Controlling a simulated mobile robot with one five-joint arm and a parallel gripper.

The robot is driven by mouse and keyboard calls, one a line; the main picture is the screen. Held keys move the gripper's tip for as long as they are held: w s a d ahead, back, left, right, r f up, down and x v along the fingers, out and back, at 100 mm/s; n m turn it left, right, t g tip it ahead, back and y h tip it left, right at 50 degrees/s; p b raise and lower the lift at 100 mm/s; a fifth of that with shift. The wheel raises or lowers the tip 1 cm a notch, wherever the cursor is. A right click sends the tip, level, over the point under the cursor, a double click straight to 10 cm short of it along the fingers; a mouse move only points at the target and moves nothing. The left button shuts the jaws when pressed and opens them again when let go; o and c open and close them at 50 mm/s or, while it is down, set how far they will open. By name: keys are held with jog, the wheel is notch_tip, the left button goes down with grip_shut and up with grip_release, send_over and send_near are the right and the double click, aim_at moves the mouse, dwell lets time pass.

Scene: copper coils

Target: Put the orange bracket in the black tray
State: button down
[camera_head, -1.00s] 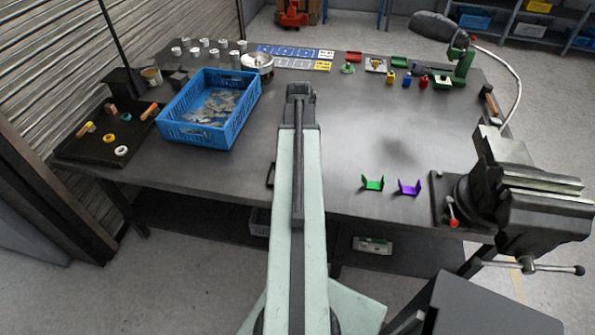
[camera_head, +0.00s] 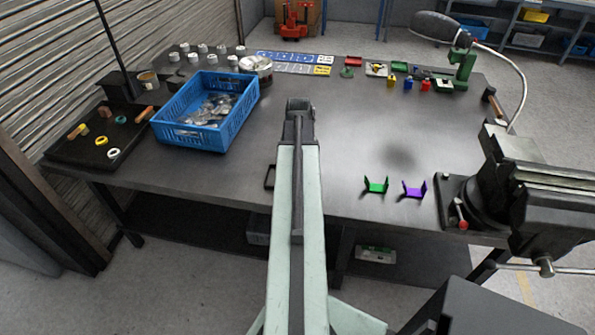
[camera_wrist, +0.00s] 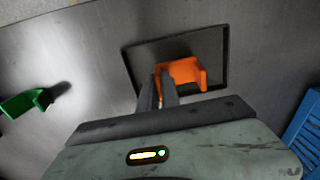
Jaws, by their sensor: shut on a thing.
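The orange bracket (camera_wrist: 185,74) is in my gripper (camera_wrist: 158,92) in the wrist view. The fingers are shut on its left side. The black tray (camera_wrist: 226,55), a thin dark rim on the table, lies behind the bracket in that view, and the bracket appears within its outline. I cannot tell whether the bracket is touching the tray floor or held above it. In the head view my arm covers the bracket and most of the tray; only the tray's left edge (camera_head: 268,177) shows.
A green bracket (camera_head: 376,186) and a purple bracket (camera_head: 414,191) stand to the right of my arm. A blue crate (camera_head: 190,138) with metal parts is at the left. A vise (camera_head: 530,195) is at the right edge. The table between is mostly clear.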

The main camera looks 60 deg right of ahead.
jog(key=shift+f, duration=0.35)
jog(key=shift+w+f+b, duration=0.15)
jog(key=shift+f+b, duration=0.4)
jog(key=shift+b, duration=0.1)
jog(key=c, duration=1.5)
grip_release()
jog(key=shift+r, duration=0.15)
jog(key=r+p, duration=0.7)
jog(key=shift+w, duration=0.2)
jog(key=shift+f, duration=0.1)
